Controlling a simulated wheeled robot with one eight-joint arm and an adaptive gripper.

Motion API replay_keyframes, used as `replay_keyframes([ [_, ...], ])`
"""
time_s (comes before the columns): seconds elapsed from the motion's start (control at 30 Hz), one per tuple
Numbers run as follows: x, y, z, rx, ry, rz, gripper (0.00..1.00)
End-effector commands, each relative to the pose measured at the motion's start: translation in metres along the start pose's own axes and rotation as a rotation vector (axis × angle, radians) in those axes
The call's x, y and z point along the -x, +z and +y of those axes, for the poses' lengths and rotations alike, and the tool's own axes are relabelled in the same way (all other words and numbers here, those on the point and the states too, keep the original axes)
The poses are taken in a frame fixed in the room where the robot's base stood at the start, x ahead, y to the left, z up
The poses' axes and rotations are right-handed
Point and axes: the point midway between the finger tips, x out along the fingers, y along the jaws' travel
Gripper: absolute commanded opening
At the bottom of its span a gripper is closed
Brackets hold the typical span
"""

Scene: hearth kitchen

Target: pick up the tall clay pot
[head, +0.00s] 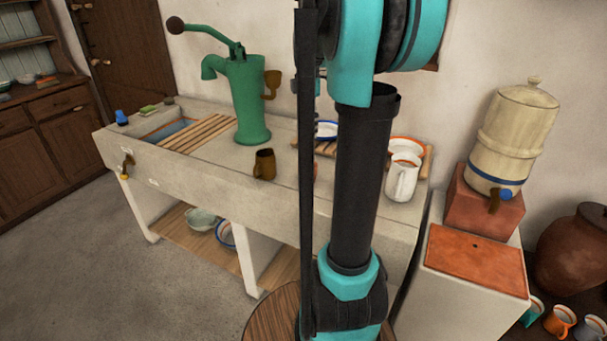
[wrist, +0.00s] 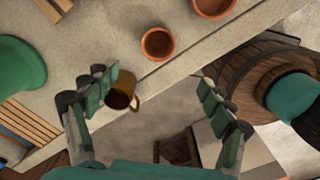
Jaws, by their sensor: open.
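In the wrist view, two round orange-brown clay pots stand on the sink counter: a smaller-looking one (wrist: 158,43) near the middle and another (wrist: 213,6) cut off by the top edge. From above I cannot tell which is taller. In the head view my arm hides most of that spot, and only a sliver of orange shows beside it. My gripper (wrist: 160,82) is open and empty, its fingers spread wide below the smaller-looking pot in the picture and apart from it. The gripper itself is not clearly visible in the head view.
A brown mug (head: 264,164) stands at the counter's front edge; in the wrist view it (wrist: 122,97) appears beside the left finger. A green pump (head: 247,97) stands left, a white jug (head: 402,177) right. A large brown jar (head: 573,258) stands far right.

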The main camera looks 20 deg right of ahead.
Motion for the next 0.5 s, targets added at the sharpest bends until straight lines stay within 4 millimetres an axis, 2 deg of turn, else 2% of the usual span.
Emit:
replay_keyframes([
  [0.3,-0.063,0.000,0.000,-0.002,0.001,0.000,0.82],
  [0.5,-0.096,0.000,0.001,-0.002,0.001,0.000,0.82],
])
